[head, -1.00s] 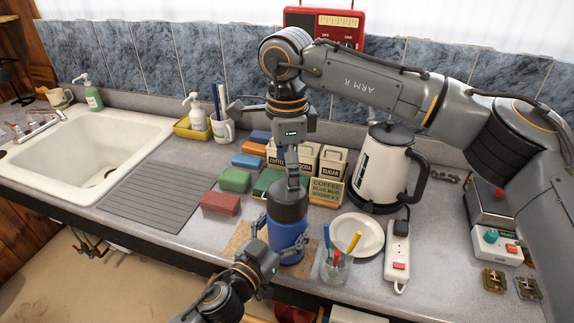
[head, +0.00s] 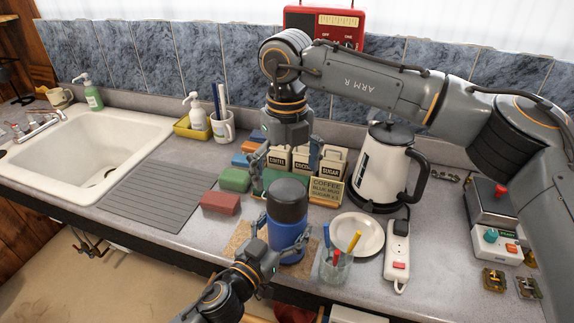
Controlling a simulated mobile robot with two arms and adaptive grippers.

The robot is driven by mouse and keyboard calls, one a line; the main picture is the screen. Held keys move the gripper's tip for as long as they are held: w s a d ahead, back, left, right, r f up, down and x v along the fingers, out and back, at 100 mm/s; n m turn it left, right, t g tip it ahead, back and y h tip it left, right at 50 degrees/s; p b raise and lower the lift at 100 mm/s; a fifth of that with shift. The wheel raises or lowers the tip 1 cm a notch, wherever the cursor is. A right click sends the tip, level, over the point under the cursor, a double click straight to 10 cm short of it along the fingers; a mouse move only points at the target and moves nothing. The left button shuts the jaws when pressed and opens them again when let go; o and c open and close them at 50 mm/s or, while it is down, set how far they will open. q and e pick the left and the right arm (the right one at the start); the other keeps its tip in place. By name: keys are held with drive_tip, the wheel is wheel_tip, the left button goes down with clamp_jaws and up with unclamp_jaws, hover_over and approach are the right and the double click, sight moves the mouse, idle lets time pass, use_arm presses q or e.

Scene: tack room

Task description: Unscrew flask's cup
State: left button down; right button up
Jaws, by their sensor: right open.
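The flask has a blue body (head: 287,237) and stands upright on a brown mat (head: 243,232) near the counter's front edge. Its black cup (head: 287,198) sits on top of the body. My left gripper (head: 283,236) comes from the front, with its fingers on either side of the blue body, closed on it. My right gripper (head: 286,176) points down from above, just over and slightly behind the cup. Its fingers are spread wide and nothing is between them.
Coloured blocks (head: 220,203) lie to the left. A glass with pens (head: 337,264), a white plate (head: 357,234) and a power strip (head: 397,255) are close on the right.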

sight(287, 189)
use_arm(q)
drive_tip(key=shift+f, duration=0.1)
use_arm(e)
drive_tip(key=shift+f, duration=3.2)
drive_tip(key=c, duration=1.2)
drive_tip(key=n, duration=0.9)
drive_tip(key=shift+n, duration=0.3)
drive_tip(key=shift+r, duration=0.15)
drive_tip(key=shift+r, duration=1)
